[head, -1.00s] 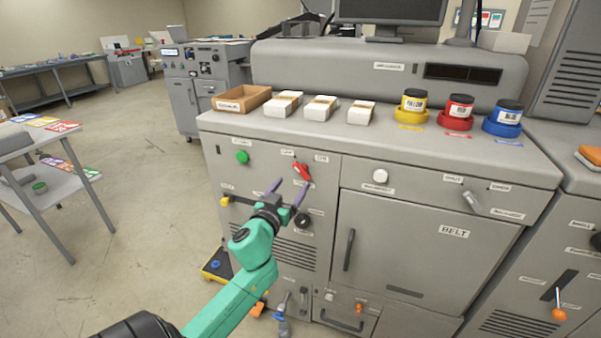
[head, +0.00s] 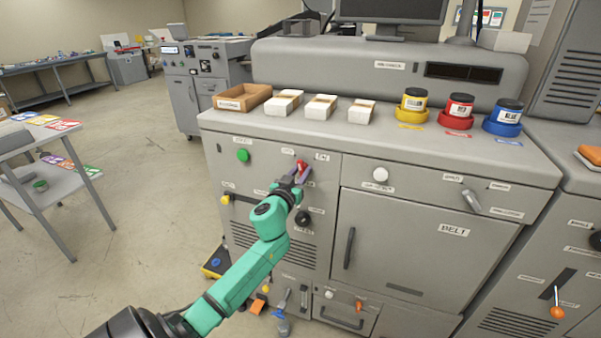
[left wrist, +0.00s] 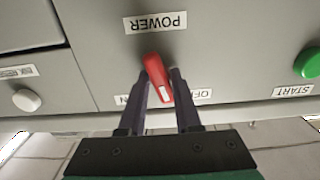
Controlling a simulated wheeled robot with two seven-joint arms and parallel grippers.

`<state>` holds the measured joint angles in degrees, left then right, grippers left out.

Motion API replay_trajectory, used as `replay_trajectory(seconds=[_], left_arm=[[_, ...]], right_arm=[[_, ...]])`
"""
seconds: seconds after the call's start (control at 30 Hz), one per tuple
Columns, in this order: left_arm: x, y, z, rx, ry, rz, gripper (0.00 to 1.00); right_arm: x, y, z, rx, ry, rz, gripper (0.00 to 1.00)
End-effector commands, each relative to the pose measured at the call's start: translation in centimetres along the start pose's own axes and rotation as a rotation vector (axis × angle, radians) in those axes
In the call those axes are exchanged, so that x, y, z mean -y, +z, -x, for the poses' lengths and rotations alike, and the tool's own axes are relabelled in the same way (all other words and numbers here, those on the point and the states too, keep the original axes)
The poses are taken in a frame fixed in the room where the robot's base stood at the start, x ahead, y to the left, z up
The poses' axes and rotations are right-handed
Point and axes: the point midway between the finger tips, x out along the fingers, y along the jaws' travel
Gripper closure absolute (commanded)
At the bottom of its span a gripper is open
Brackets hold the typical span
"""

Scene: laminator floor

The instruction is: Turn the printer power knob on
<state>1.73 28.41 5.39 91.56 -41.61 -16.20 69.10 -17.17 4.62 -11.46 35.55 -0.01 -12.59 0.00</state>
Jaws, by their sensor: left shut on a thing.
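The red power knob (head: 301,166) is on the upper front panel of the grey machine, and it also shows in the left wrist view (left wrist: 156,75). In the upside-down wrist view, its white-marked end leans toward the OFF label (left wrist: 202,94); the ON label (left wrist: 122,99) is partly hidden behind a finger. A POWER label (left wrist: 155,22) is beside the knob. My left gripper (head: 297,174) is shut on the knob, with one dark finger on each side. My right gripper is not in view.
A green start button (head: 243,156) is left of the knob. A black knob (head: 303,217) is below it, close to my gripper. A white button (head: 380,175) is to the right. A cardboard tray (head: 243,98) and white boxes (head: 320,107) stand on the machine top.

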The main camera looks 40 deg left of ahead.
Motion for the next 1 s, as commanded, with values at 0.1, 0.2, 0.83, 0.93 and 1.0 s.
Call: replay_trajectory(seconds=[0.1, 0.2, 0.83, 0.93, 1.0], left_arm=[[0.08, -0.09, -0.01, -0.001, -0.002, -0.003, 1.0], [0.08, -0.11, -0.01, -0.002, -0.002, -0.014, 1.0], [0.06, -0.29, -0.02, -0.004, -0.003, -0.415, 1.0], [0.05, -0.32, -0.02, -0.004, -0.003, -0.511, 1.0], [0.04, -0.33, -0.02, -0.004, -0.003, -0.578, 1.0]], right_arm=[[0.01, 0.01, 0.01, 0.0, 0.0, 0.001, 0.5], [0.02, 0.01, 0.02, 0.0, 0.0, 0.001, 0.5], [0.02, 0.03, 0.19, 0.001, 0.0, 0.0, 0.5], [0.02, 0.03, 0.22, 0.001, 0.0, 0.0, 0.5], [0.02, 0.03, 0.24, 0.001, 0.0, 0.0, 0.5]])
